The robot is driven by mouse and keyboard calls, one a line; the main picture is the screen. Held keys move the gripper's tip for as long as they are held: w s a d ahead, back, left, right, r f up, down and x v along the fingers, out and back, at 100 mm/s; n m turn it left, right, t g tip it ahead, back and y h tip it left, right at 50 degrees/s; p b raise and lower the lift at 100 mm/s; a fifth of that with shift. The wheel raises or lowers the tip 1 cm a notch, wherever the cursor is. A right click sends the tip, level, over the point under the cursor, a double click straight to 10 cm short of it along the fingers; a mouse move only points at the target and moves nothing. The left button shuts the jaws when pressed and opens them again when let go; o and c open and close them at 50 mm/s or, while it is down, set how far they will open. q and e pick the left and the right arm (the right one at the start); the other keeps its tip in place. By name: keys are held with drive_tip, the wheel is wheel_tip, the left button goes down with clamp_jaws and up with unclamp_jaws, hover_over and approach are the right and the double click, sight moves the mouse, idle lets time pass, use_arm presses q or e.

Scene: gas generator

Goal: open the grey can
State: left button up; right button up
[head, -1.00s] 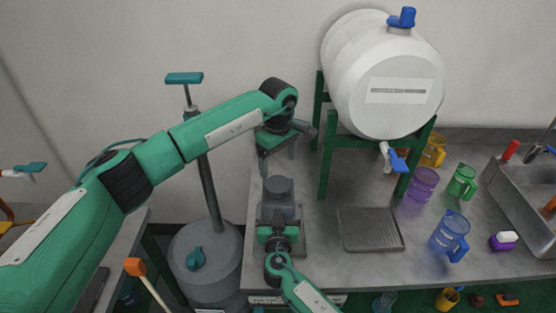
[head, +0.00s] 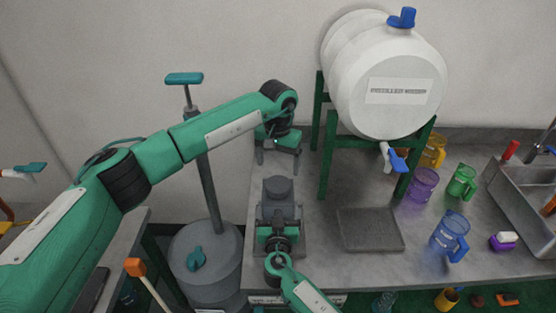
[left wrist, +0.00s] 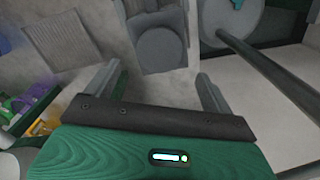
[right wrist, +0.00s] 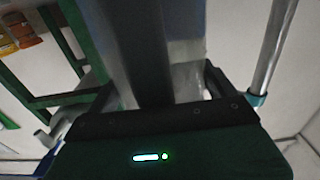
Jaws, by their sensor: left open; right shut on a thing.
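The grey can (head: 292,213) stands on the grey counter with its round lid (head: 278,187) on top. My right gripper (head: 278,238) is shut on the can from the near side; the can fills much of the right wrist view (right wrist: 150,45) between the fingers. My left gripper (head: 279,163) is open and empty, fingers pointing down, above and just behind the lid in the head view. In the left wrist view the round lid (left wrist: 160,50) shows beyond the open fingers, apart from them.
A white barrel (head: 385,90) on a green stand (head: 326,170) is close right of my left gripper. A ribbed drip tray (head: 370,230) lies right of the can. Coloured mugs (head: 450,235) and a sink are farther right. A grey pump drum (head: 205,255) stands left.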

sight(278, 184)
use_arm(q)
wheel_tip(278, 184, down, 8)
drive_tip(key=shift+r, duration=0.25)
